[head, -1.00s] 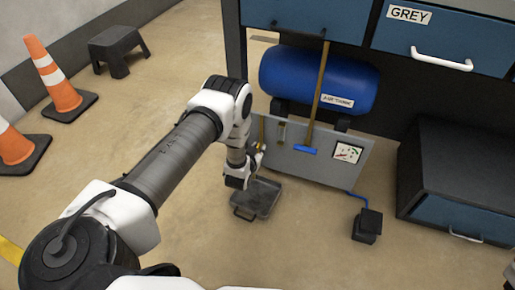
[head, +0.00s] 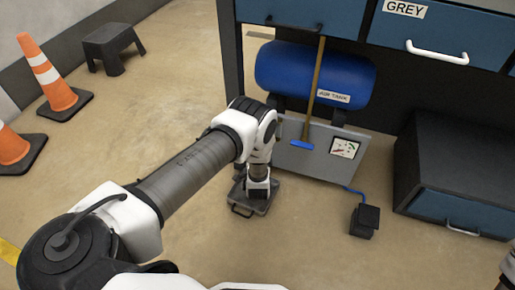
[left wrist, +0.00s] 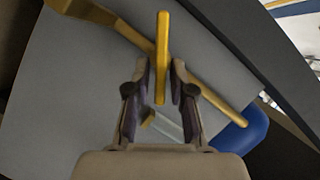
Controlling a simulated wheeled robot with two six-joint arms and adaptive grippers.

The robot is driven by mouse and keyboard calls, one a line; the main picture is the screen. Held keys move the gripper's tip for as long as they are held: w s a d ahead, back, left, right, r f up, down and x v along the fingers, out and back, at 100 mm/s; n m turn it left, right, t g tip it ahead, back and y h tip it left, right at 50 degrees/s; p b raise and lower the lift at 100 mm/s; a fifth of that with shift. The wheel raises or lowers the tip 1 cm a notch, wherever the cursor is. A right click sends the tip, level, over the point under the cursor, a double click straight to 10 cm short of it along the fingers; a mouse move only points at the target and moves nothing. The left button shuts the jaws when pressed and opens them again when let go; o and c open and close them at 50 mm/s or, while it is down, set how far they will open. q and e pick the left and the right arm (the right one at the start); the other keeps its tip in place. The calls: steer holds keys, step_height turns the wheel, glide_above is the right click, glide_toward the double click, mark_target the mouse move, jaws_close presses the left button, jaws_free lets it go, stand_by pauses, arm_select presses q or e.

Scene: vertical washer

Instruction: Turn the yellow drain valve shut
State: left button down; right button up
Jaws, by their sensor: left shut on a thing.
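In the left wrist view the yellow valve handle (left wrist: 162,45) is a narrow yellow bar standing between the fingertips of my left gripper (left wrist: 161,75). The gripper is shut on this bar. Behind it is the grey panel (left wrist: 75,95), which also shows in the head view (head: 315,163). In the head view my left arm reaches down in front of the panel's left end and hides the valve and the fingertips.
A broom (head: 315,90) leans before the blue air tank (head: 280,70) and panel. A black pedal-like box (head: 364,220) stands right. Cones and a stool are at left; floor between is clear.

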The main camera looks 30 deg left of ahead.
arm_select(q)
steer(key=m+b, duration=0.1)
steer(key=f+m+t+y+b, duration=0.1)
steer(key=m, duration=0.1)
steer(key=shift+d+f+m+y+b, duration=0.1)
steer(key=shift+d+m+y+b, duration=0.1)
steer(key=shift+m+y+b, duration=0.1)
steer(key=shift+f+m+t+y+b, duration=0.1)
steer(key=shift+m+t+y+b, duration=0.25)
steer(key=shift+m+b, duration=0.6)
steer(key=shift+m, duration=0.35)
steer(key=c, duration=1.2)
jaws_free()
steer(key=shift+c, duration=0.2)
steer(key=v, duration=1.2)
